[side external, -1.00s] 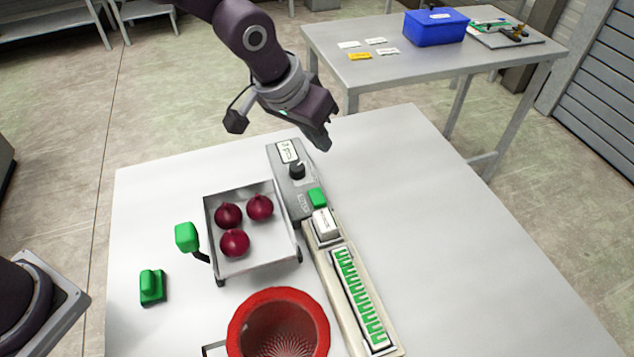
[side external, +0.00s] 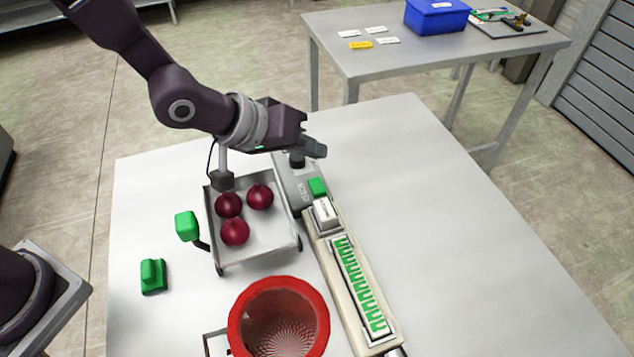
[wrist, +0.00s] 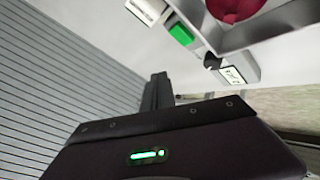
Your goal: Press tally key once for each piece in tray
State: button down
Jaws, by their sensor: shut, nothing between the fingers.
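Three dark red onions (side external: 234,232) lie in a metal tray (side external: 272,240). One onion (wrist: 232,8) and the tray's wall show in the wrist view. Right of the tray is a grey box with a black knob (side external: 297,160) and a green button (side external: 317,187). A white labelled key (side external: 325,214) sits just in front, at the head of a beige strip. I cannot read which one is the tally key. My gripper (side external: 318,149) is shut and empty, above the back end of the grey box near the knob. The wrist view shows the closed fingers (wrist: 158,90) apart from the green button (wrist: 181,34).
The strip carries a row of several green marks (side external: 360,287). A red funnel-like bowl (side external: 250,310) stands in front of the tray. The table's right side is clear. A blue bin (side external: 435,18) stands on another table.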

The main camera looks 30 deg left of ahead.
aim_at(317, 183)
jog(key=shift+f, duration=2.85)
jog(key=shift+f, duration=0.15)
jog(key=shift+f, duration=0.15)
jog(key=shift+s+f, duration=0.1)
jog(key=shift+f, duration=0.1)
jog(key=shift+s+a+f, duration=0.1)
jog(key=shift+a+f, duration=0.2)
jog(key=shift+f, duration=0.45)
dwell(0.6)
jog(key=shift+a+r, duration=0.2)
jog(key=shift+a, duration=0.05)
jog(key=shift+d+r, duration=0.15)
jog(key=shift+r, duration=1.2)
jog(key=shift+d+r, duration=0.15)
jog(key=shift+r, duration=1.15)
